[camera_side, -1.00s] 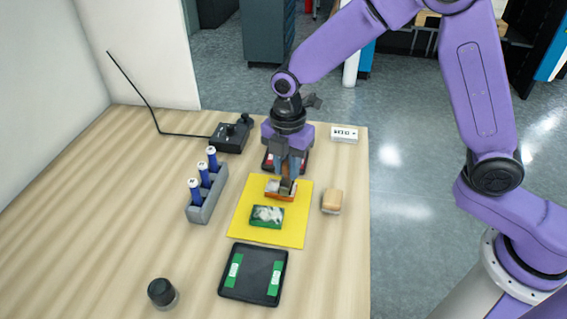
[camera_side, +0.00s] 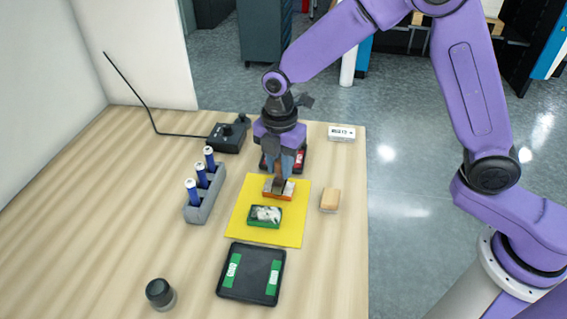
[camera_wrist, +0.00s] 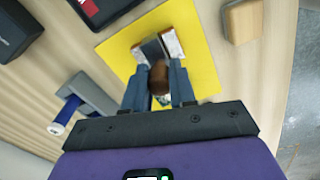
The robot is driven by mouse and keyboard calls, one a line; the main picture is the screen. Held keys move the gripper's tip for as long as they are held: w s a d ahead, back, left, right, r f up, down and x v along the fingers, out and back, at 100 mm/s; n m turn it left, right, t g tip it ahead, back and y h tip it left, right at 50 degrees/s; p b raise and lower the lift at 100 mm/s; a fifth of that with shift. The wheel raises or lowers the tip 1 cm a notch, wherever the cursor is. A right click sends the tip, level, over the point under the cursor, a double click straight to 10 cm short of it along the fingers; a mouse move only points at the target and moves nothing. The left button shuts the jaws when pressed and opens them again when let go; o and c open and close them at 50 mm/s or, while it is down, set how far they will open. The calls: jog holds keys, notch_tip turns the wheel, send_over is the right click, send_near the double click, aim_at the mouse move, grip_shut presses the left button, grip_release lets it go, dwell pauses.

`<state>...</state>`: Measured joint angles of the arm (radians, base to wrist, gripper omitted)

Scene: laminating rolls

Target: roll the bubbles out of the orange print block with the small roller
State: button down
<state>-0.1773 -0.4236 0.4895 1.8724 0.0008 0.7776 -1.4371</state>
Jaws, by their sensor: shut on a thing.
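The orange print block (camera_side: 290,190) lies on the yellow mat (camera_side: 240,230). It has a whitish top and also shows in the wrist view (camera_wrist: 173,43). My gripper (camera_side: 280,180) is shut on the brown handle of the small roller (camera_wrist: 158,76). The roller's grey head lies across the middle of the orange block and appears to touch it. The head covers the middle of the block's top, and I cannot make out bubbles. My fingers partly hide the roller in the side view. A green print block (camera_side: 265,216) lies in front on the mat.
A grey rack (camera_side: 203,205) with blue-and-white tubes stands left. A tan block (camera_side: 329,200) lies right of the mat. A dark tray (camera_side: 250,288) with green strips lies in front, a dark red-marked tray (camera_side: 298,160) behind. A black knob (camera_side: 160,293) stands front left.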

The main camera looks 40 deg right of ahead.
jog(key=shift+a, duration=0.1)
jog(key=shift+w+a, duration=0.2)
jog(key=shift+w, duration=0.1)
jog(key=shift+w+a, duration=0.1)
jog(key=shift+w+a, duration=0.45)
jog(key=shift+w, duration=0.1)
jog(key=shift+s+d, duration=0.1)
jog(key=shift+s, duration=0.05)
jog(key=shift+s+d, duration=0.8)
jog(key=shift+s, duration=0.1)
jog(key=shift+s+d, duration=0.1)
